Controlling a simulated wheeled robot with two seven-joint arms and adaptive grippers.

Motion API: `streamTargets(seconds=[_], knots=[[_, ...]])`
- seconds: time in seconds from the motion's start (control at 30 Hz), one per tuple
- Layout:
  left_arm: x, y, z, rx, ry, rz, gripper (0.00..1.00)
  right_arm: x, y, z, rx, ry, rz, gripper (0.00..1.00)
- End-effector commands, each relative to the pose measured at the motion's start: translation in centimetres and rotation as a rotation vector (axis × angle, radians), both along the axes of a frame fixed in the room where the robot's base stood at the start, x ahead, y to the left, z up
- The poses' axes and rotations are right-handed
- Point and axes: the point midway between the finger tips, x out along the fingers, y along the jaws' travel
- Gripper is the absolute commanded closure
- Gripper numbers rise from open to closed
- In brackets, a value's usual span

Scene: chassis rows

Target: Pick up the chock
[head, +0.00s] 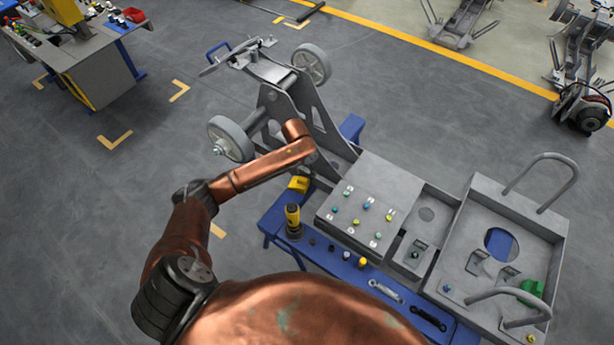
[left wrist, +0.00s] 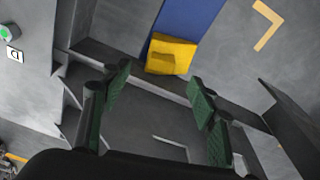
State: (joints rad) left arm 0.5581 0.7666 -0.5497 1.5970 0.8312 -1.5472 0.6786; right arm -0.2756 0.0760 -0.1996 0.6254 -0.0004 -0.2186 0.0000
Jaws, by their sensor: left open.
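The yellow chock (head: 299,184) sits on the blue bench top, left of the grey panel box. It also shows in the left wrist view (left wrist: 172,55), at the upper middle, on the blue strip beside a grey chassis edge. My left gripper (left wrist: 160,97) is open, with its green-padded fingers apart and nothing between them. The chock lies beyond the fingertips, apart from them. In the head view my left gripper (head: 322,170) is small and mostly hidden by my arm, just right of the chock. My right gripper is not in view.
A grey chassis frame with wheels (head: 231,139) stands behind and left of the bench. The grey panel box (head: 340,225) with coloured knobs is close to the right. A yellow and black tool (head: 293,220) stands on the blue bench (head: 271,220) in front of the chock.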

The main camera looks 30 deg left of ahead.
Motion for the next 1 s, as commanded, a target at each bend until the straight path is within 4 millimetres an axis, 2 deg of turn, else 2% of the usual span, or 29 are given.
streamTargets(seconds=[0.13, 0.3, 0.4, 0.57, 0.7, 0.9, 1.0], knots=[[-0.1, 0.3, -1.4, 0.001, 0.005, 0.005, 0.46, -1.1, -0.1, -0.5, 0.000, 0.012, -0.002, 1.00], [-0.1, 0.7, -2.8, 0.002, 0.002, 0.010, 0.46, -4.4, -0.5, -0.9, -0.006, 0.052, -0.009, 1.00], [0.0, 0.7, -3.7, 0.001, 0.002, 0.011, 0.46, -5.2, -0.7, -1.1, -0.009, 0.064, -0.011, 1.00], [0.3, 0.7, -6.2, 0.001, 0.004, 0.010, 0.46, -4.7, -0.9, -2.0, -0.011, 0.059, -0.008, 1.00], [0.6, 0.5, -7.6, 0.002, 0.002, 0.007, 0.46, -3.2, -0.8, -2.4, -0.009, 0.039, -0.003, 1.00], [0.7, 0.5, -7.5, 0.001, 0.001, 0.005, 0.46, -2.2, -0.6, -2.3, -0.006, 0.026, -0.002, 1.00], [0.7, 0.4, -7.5, 0.001, 0.001, 0.005, 0.51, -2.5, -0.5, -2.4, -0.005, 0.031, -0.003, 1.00]])
